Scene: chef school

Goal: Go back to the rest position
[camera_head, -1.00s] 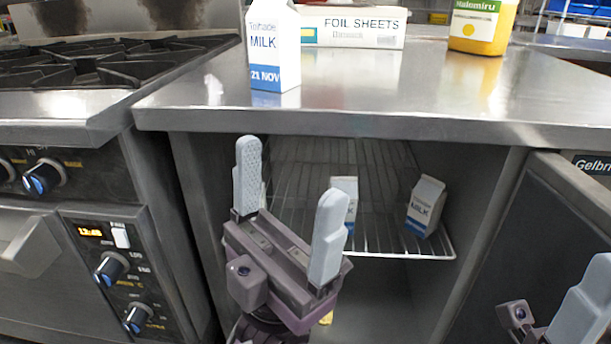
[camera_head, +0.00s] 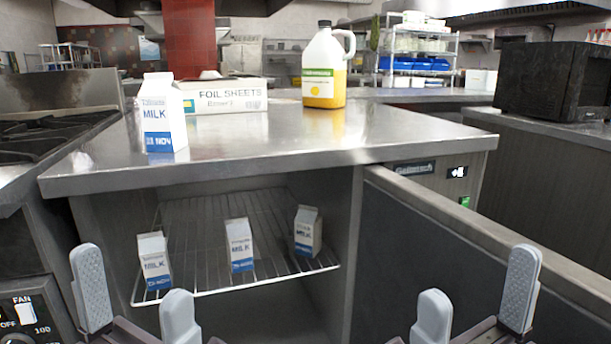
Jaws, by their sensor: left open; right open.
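My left gripper (camera_head: 136,312) is open and empty at the bottom left, in front of the open cabinet. My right gripper (camera_head: 476,302) is open and empty at the bottom right, in front of the open cabinet door. Both point upward in the picture, with the fingers apart. Their lower parts are cut off by the picture's bottom edge.
Milk cartons stand on the wire shelf (camera_head: 190,228): left (camera_head: 154,262), middle (camera_head: 240,245) and right (camera_head: 307,231). Another milk carton (camera_head: 162,115), a foil sheets box (camera_head: 232,96) and a yellow-filled jug (camera_head: 323,68) stand on the steel counter (camera_head: 270,140). The cabinet door (camera_head: 470,255) stands open.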

